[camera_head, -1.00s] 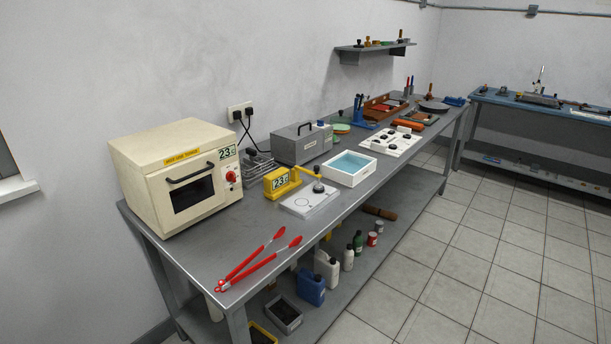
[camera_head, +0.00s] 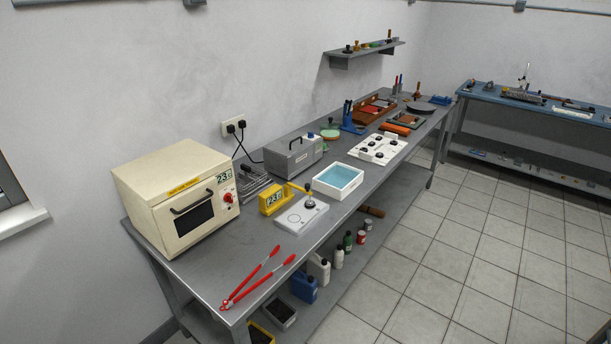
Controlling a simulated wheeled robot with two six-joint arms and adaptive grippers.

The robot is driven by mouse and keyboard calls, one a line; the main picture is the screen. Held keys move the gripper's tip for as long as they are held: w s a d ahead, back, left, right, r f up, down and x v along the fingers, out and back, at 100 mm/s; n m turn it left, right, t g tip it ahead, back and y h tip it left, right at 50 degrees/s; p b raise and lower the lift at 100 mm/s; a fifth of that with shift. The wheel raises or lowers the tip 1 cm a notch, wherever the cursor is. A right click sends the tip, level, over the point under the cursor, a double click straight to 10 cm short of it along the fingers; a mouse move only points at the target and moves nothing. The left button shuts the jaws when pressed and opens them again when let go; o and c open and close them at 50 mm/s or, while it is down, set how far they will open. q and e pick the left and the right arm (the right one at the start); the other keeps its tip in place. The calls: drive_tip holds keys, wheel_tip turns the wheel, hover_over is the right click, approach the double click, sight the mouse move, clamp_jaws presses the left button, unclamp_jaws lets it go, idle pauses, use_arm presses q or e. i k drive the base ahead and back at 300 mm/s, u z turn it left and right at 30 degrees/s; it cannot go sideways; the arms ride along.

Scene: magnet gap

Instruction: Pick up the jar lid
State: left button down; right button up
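I cannot pick out a jar lid with certainty. Neither of my grippers is in view.
The bench holds a cream oven (camera_head: 180,195), red tongs (camera_head: 255,278), a yellow display unit (camera_head: 273,200), a grey box (camera_head: 293,154) and a white tray (camera_head: 338,181) with blue inside. Bottles stand on its lower shelf. A blue-topped bench (camera_head: 535,100) stands far right. The tiled floor (camera_head: 450,250) is mostly open.

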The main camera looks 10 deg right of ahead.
sight(330, 124)
drive_tip(key=u, duration=1.95)
drive_tip(key=i, duration=1.9)
drive_tip(key=z, duration=4.35)
drive_tip(key=i, duration=0.5)
drive_tip(key=u, duration=0.35)
